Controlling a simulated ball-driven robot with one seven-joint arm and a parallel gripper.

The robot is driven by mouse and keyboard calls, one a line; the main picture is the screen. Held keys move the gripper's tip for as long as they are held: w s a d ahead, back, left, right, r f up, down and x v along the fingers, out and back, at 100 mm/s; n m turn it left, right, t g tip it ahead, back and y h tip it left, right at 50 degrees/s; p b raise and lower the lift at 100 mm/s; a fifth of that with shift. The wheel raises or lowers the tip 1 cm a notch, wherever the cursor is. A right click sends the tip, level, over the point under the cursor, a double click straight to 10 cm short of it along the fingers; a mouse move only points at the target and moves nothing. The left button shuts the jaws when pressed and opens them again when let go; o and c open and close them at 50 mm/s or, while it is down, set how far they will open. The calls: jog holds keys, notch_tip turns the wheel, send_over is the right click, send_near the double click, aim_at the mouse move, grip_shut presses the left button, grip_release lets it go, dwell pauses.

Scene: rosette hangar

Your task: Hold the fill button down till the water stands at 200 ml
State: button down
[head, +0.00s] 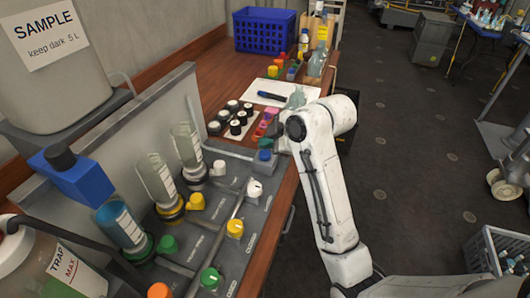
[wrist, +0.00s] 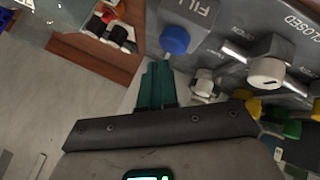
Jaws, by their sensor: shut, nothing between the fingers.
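The blue fill button (wrist: 174,40) stands on the grey panel beside the word FILL in the wrist view. It also shows as a small blue cap (head: 265,155) in the head view. My gripper (wrist: 158,66) is shut and empty, its teal fingertips just below the button in the wrist picture. A small gap seems to show between them; I cannot tell its depth. In the head view my white arm reaches over the panel's right end. Upright clear measuring cylinders (head: 158,178) stand along the panel. The left one (head: 120,228) looks bluish; levels and marks are too small to read.
White (head: 254,188), yellow (head: 235,228) and green (head: 210,279) knobs stick up from the panel. A blue crate (head: 264,32) and bottles stand farther back on the wooden bench. The floor to the right is mostly clear.

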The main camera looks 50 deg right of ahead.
aim_at(268, 155)
jog(key=shift+f, duration=0.15)
jog(key=shift+f, duration=0.25)
jog(key=shift+f, duration=0.5)
dwell(1.0)
jog(key=shift+r, duration=0.1)
jog(key=shift+r+p, duration=0.8)
notch_tip(268, 155, up, 5)
jog(key=p, duration=0.5)
jog(key=shift+r, duration=0.1)
dwell(1.3)
